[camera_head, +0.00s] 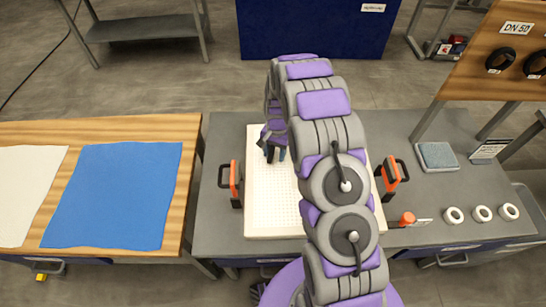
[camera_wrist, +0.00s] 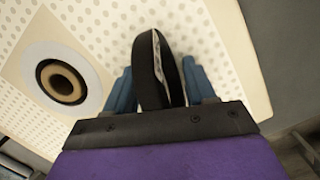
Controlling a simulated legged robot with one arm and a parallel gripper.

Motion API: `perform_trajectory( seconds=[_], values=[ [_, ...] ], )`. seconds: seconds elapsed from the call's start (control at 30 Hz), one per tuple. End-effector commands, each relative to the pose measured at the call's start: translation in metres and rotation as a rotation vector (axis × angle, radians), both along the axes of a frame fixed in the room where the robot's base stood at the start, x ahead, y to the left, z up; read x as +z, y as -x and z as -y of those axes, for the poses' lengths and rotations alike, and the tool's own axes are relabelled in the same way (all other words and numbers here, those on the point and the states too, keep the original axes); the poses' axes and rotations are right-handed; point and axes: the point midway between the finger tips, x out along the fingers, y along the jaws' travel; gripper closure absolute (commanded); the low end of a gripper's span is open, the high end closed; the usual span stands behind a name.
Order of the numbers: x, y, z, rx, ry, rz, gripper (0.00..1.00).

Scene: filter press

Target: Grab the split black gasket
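The black gasket (camera_wrist: 148,70) stands edge-on between the blue fingers of my gripper (camera_wrist: 160,85) in the wrist view. A pale jagged line runs down its edge. The fingers lie close against it on both sides, and my gripper looks shut on it. Behind it is the white dotted filter plate (camera_wrist: 235,60), with a round port (camera_wrist: 65,82) ringed in black and grey to the left. In the head view my gripper (camera_head: 275,153) is over the upper left of the plate (camera_head: 270,210); the gasket cannot be made out there, and my arm hides the plate's middle.
Orange-and-black clamps (camera_head: 234,182) (camera_head: 390,178) stand at both sides of the plate. Right on the grey bench are an orange-handled tool (camera_head: 407,218), white rings (camera_head: 482,213) and a blue-grey pad (camera_head: 437,155). Black rings hang on the board (camera_head: 500,60).

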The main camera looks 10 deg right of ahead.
Motion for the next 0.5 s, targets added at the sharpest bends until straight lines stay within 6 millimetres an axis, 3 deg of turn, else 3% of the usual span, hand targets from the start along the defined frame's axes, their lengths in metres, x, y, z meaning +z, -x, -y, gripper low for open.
perform_trajectory(
  seconds=[0.43,0.5],
  values=[
    [-0.0029,0.0013,-0.0031,0.002,0.002,-0.005,0.01],
    [-0.0029,0.0015,-0.0031,0.002,0.002,-0.005,0.0]
  ],
)
